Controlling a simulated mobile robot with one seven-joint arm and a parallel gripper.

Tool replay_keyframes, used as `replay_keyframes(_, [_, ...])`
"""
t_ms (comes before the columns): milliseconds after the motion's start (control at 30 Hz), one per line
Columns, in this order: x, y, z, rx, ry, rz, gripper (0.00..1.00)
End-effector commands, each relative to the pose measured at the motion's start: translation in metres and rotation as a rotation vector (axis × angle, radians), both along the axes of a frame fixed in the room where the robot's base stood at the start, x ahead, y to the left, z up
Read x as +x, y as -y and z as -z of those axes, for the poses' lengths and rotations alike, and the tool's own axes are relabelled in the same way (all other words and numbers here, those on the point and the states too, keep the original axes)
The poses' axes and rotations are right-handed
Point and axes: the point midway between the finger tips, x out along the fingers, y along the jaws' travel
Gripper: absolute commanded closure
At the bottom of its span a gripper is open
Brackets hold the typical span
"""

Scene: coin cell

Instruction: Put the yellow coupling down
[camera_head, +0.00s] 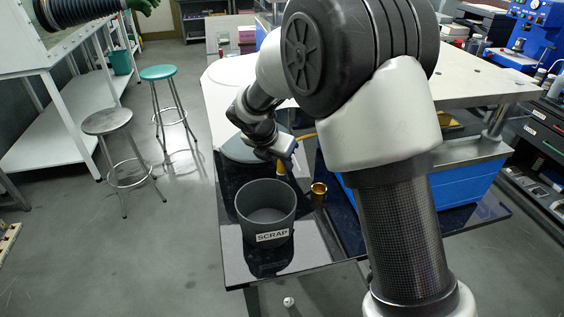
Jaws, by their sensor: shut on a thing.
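My gripper (281,157) points down at the end of my arm, just behind the grey scrap bin. It is shut on a small yellow piece, the yellow coupling (280,168), of which only a little shows below the fingers. The coupling appears close above the dark glossy surface (233,182); I cannot tell whether it touches it. Much of the gripper and the far side of the coupling are hidden.
A grey bin labelled SCRAP (266,212) stands directly in front of the gripper. A brass-coloured cup-like part (319,192) stands right of it. Yellow-orange pieces show behind, partly hidden by my arm. Two stools, one teal-topped (159,72), one grey (107,121), stand on the left floor.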

Motion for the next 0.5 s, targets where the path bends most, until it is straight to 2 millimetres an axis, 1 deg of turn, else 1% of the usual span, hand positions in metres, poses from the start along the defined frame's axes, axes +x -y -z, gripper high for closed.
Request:
replay_keyframes(67, [0.0001, -0.0001, 0.0011, 0.0, 0.0, 0.0, 1.0])
replay_keyframes(100, [0.0, 0.0, 0.0021, 0.0, 0.0, 0.0, 0.78])
replay_keyframes(167, [0.0, 0.0, 0.0015, 0.0, 0.0, 0.0, 0.68])
replay_keyframes(200, [0.0, 0.0, 0.0015, 0.0, 0.0, 0.0, 0.61])
replay_keyframes(500, [0.0001, 0.0, 0.0002, 0.0, 0.0, 0.001, 0.6])
